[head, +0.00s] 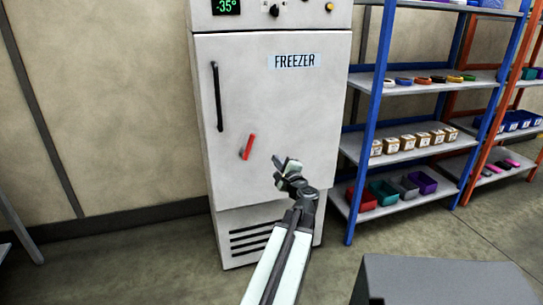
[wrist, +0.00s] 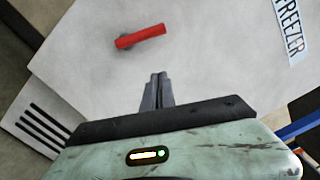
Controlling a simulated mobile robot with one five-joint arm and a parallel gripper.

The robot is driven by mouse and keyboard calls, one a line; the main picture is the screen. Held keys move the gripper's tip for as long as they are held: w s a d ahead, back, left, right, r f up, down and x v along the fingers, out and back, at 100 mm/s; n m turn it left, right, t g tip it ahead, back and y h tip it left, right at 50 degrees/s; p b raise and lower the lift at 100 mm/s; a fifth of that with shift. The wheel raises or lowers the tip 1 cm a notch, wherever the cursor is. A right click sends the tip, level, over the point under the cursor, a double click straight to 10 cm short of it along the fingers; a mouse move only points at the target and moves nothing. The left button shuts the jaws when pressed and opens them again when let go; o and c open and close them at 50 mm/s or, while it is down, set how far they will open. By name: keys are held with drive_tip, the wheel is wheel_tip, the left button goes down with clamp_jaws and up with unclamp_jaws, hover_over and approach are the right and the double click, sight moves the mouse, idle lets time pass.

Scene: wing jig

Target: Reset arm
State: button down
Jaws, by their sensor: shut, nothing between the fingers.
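My arm reaches forward in the head view, and my gripper (head: 281,163) is in front of the lower part of the freezer door. In the wrist view my gripper (wrist: 158,78) has its fingers together with nothing between them. The freezer (head: 270,120) is white, with its door closed. A red handle (head: 248,146) on the door is left of my gripper and apart from it. The red handle also shows in the wrist view (wrist: 140,36), beyond my fingertips. How far my fingertips are from the door is hard to tell.
A black vertical handle (head: 217,97) is on the door's left side. A blue-framed shelf (head: 362,140) with bins and boxes stands right of the freezer. A grey block (head: 440,282) is at the lower right. Floor (head: 130,265) is clear at the left.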

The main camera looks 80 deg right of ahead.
drive_tip(key=shift+s+a, duration=0.15)
drive_tip(key=shift+a, duration=0.2)
